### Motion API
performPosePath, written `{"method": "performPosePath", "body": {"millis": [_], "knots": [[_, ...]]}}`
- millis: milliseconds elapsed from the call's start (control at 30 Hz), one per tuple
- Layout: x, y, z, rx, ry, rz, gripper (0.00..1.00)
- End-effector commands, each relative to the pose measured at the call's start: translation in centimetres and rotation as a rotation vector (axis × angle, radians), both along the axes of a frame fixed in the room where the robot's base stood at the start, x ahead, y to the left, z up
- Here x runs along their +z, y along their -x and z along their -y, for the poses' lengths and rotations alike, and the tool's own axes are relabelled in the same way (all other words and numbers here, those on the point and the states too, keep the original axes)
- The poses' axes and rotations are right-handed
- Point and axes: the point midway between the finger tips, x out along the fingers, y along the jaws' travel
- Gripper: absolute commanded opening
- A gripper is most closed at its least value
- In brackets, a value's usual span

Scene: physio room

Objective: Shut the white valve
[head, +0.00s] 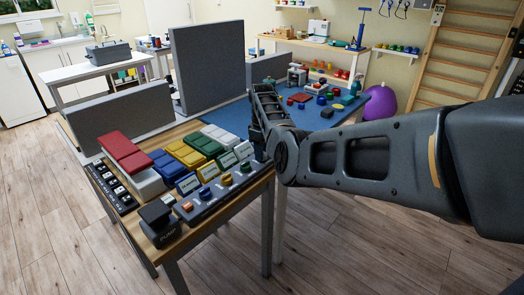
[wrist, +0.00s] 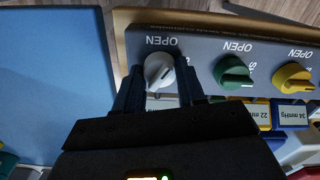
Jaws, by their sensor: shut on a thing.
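The white valve (wrist: 158,70) is a round knob with a dark slanting mark, on a grey panel (wrist: 206,45) with the word OPEN beside it. My gripper (wrist: 160,84) has one finger on each side of the knob and is shut on it. In the head view my gripper (head: 258,148) is at the far right end of the valve panel (head: 216,196). The white valve is hidden there behind my arm. Its other label is covered by my gripper in the wrist view.
A green valve (wrist: 234,71) and a yellow valve (wrist: 292,77) sit beside the white one. Labelled blocks and coloured cushions (head: 197,150) stand behind the panel. Grey partitions (head: 208,65) rise at the back, and a blue mat (head: 233,112) lies beyond.

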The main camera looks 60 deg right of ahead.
Motion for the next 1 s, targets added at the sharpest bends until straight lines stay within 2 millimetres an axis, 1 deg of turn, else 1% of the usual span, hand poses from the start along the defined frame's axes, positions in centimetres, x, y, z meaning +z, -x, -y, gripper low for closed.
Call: {"method": "performPosePath", "body": {"millis": [700,1000], "knots": [[-0.04,0.05,0.0,-0.676,-0.001,-0.002,0.09],[-0.05,0.05,-0.01,-0.899,-0.001,-0.002,0.09]]}}
